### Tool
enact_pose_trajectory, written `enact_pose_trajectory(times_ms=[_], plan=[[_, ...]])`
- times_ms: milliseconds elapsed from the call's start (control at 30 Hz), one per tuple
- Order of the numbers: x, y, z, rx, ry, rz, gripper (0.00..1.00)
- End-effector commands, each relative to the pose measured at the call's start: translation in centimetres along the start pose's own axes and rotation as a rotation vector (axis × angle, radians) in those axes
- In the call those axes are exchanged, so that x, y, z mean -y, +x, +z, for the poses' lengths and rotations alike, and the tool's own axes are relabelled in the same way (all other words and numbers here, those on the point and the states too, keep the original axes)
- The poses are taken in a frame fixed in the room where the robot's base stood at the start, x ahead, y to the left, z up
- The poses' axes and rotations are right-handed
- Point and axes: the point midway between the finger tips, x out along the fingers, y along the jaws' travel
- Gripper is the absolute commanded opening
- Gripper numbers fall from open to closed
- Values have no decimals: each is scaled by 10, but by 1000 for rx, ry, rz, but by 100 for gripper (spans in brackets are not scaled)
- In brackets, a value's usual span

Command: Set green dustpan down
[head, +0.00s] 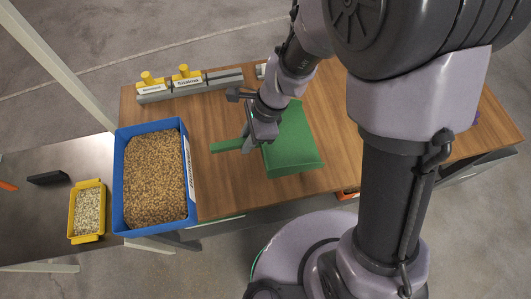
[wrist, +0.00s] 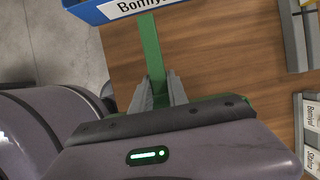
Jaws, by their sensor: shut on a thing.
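The green dustpan (head: 294,143) is over the wooden table, right of the blue crate, with its pan to the right and its handle (head: 225,146) pointing left. My gripper (head: 248,143) is shut on the handle close to the pan. In the wrist view the green handle (wrist: 151,45) runs up between the two grey fingers of my gripper (wrist: 158,92) towards the blue crate. Most of the pan is hidden there behind my wrist. I cannot tell whether the dustpan touches the table or hangs just above it.
The blue crate (head: 118,190) full of brown pellets stands at the table's left. A yellow bin (head: 88,239) and a black object (head: 48,178) are on the dark surface beyond. Grey labelled holders with yellow-topped pieces (head: 187,77) line the back edge. Bare wood (head: 225,185) lies around the dustpan.

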Motion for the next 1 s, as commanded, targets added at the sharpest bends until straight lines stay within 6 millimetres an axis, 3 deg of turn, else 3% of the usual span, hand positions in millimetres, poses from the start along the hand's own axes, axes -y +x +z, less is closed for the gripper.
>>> enact_pose_trajectory(times_ms=[200,567,967,1000], plan=[[-1,38,-16,0,2,3,0],[0,87,-36,0,3,1,0],[0,92,-38,0,1,0,0],[0,92,-38,0,1,1,26]])
